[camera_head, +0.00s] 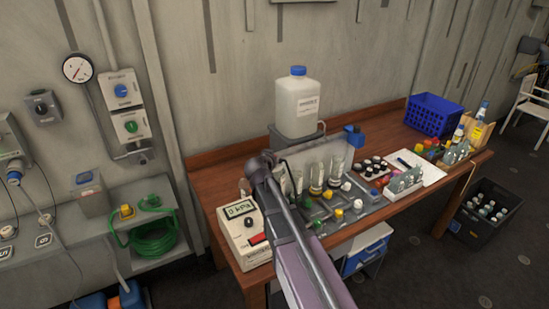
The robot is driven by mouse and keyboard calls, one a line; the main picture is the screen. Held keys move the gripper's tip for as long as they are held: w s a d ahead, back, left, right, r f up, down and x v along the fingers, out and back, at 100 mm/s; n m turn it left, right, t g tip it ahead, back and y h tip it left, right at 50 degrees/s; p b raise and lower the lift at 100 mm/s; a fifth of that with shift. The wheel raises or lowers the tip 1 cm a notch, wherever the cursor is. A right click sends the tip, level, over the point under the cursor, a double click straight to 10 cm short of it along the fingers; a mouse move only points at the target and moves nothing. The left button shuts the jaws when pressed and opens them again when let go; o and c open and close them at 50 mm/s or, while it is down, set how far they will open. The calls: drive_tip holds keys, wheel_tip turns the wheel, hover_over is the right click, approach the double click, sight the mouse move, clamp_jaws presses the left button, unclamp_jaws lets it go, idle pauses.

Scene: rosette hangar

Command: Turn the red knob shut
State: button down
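A bench manifold (375,207) with upright clear tubes and several small coloured knobs stands on the wooden table. A white knob (358,204), a yellow knob (338,214) and a green knob (317,226) show along its front. Small red-pink round pieces (379,184) show to their right; I cannot tell whether one is the red knob. A white meter box (243,238) with a display, a black dial and a red part (258,238) stands at the left. My arm crosses in front and hides part of the manifold. I cannot make out my gripper.
A white jug (297,103) with a blue cap stands behind the manifold. A blue basket (433,115) and bottles are at the table's right end. A black crate (489,214) is on the floor. A gauge (77,68) and green hose (152,238) are at left.

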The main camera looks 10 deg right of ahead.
drive_tip(key=shift+c, duration=1.5)
unclamp_jaws()
drive_tip(key=shift+w+f, duration=0.1)
